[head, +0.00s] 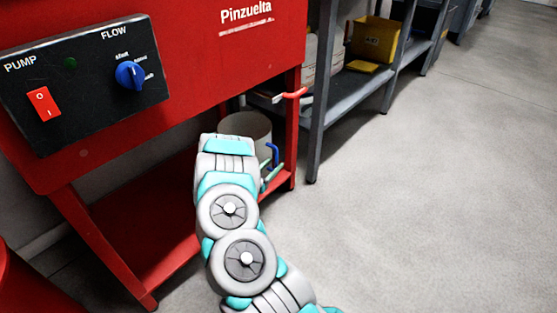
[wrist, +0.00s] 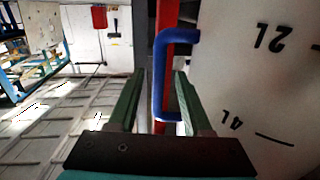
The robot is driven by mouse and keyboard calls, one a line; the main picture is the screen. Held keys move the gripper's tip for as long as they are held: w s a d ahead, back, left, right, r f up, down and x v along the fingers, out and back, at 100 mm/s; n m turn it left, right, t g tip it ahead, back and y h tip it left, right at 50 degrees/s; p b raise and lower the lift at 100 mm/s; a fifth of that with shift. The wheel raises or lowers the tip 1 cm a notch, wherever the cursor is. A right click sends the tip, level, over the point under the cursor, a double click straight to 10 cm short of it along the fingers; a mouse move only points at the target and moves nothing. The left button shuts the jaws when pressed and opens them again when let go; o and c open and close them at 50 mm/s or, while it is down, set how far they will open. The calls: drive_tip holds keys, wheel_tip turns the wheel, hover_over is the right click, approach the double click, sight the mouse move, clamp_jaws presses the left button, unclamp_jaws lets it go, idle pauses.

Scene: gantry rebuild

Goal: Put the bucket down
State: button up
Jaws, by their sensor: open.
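The bucket (head: 245,124) is white with a blue side handle (head: 272,154). It appears upright at the lower red shelf (head: 160,255) of the red washer, but my arm hides its base. In the wrist view the bucket's wall (wrist: 255,85) fills the right side, with 2L and 4L marks. My gripper (wrist: 157,85) is open, its two green fingers on either side of the blue handle, which lies between them. In the head view my gripper (head: 271,177) is partly hidden behind my arm at the bucket's right side.
The red washer's control panel (head: 85,82) is above left, with a red switch and blue knob. A grey shelf (head: 350,95) with a yellow bin (head: 374,40) stands behind right. The floor (head: 430,200) at right is clear.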

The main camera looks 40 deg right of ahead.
drive_tip(key=v, duration=0.7)
drive_tip(key=shift+d, duration=0.1)
